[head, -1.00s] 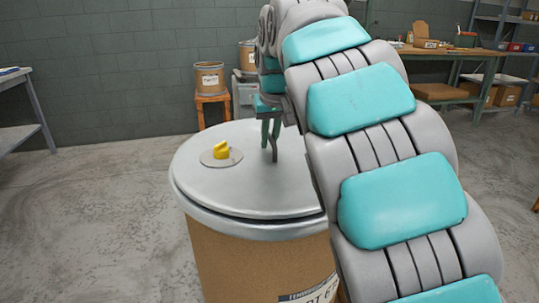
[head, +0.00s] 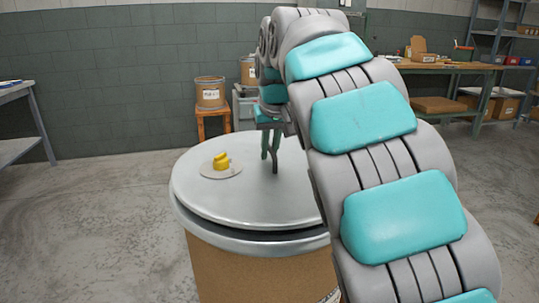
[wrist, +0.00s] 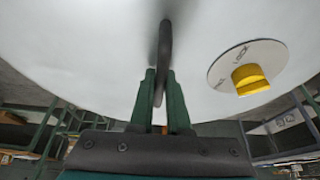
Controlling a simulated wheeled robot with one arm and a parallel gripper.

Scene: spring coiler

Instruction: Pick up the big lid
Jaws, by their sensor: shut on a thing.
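The big lid (head: 240,199) is a round silver-grey disc on top of a large brown drum (head: 265,275). A dark gap shows between the lid and the drum's rim at the front right. A yellow knob (head: 221,161) on a pale round plate sits on the lid, left of my gripper. My gripper (head: 270,157) points down at the lid. In the wrist view my gripper (wrist: 161,95) has its green fingers shut on the lid's dark upright handle (wrist: 164,50). The pale lid fills much of that view, with the yellow knob (wrist: 249,79) to the right.
A smaller drum (head: 210,92) stands on an orange stool by the back wall, with another drum (head: 248,70) beside it. A workbench (head: 445,68) stands at the back right and a table (head: 18,110) at the left. The floor left of the big drum is clear.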

